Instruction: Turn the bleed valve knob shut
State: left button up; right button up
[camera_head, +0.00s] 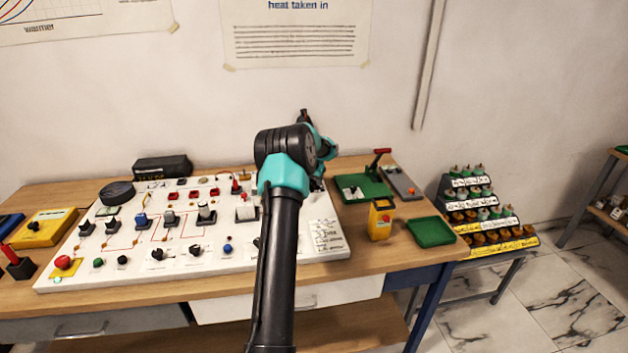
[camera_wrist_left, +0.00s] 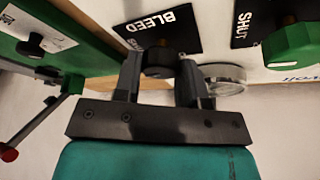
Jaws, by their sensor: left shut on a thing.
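The bleed valve knob (camera_wrist_left: 158,58) is dark and round, in front of a black plate lettered BLEED (camera_wrist_left: 165,27) in the left wrist view. My left gripper (camera_wrist_left: 160,68) has one finger on each side of the knob and is shut on it. In the head view my left arm reaches up over the right end of the white panel (camera_head: 180,262) and hides the knob and the fingertips. The knob's turned angle cannot be told. My right gripper is not in view.
A green knob (camera_wrist_left: 290,45) by a plate lettered SHUT and a round metal-rimmed part (camera_wrist_left: 222,78) are close beside the gripper. Right of the panel are a green device with a red-handled lever (camera_head: 362,188), a yellow meter (camera_head: 381,222) and a green tray (camera_head: 431,232).

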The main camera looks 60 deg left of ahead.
pick_arm(q)
jog(key=shift+m+t+h, duration=0.3)
jog(key=shift+m+h, duration=0.1)
jog(key=shift+m, duration=0.7)
jog(key=o, duration=0.9)
jog(key=v, duration=1.7)
jog(key=shift+r, duration=0.2)
